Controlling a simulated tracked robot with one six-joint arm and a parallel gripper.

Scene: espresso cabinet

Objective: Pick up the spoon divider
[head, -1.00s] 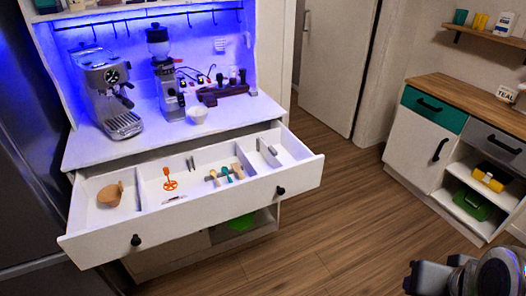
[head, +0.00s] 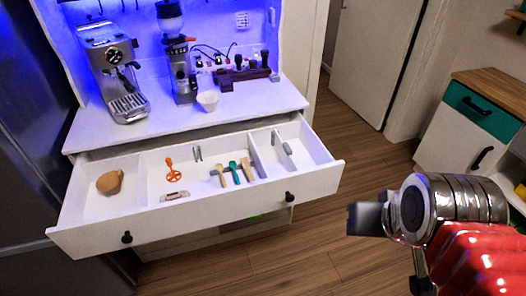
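The open white drawer (head: 240,204) has three compartments. In the middle one, several spoons, two wooden and one teal spoon (head: 235,172), lie across a low grey bar (head: 225,171), which may be the spoon divider. The spoons partly hide the bar. Another grey piece (head: 197,153) stands at the back of this compartment, and a long grey piece (head: 283,144) is in the right compartment. I cannot tell for sure which one is the divider. My gripper (head: 364,219) is right of the drawer, apart from it, pointing left. Its finger opening is not clear.
An orange tool (head: 174,170) and a small pale item (head: 174,195) share the middle compartment. A brown cup-like item (head: 110,182) is in the left one. An espresso machine (head: 113,72), grinder (head: 180,62) and white cup (head: 208,100) stand on the counter above.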

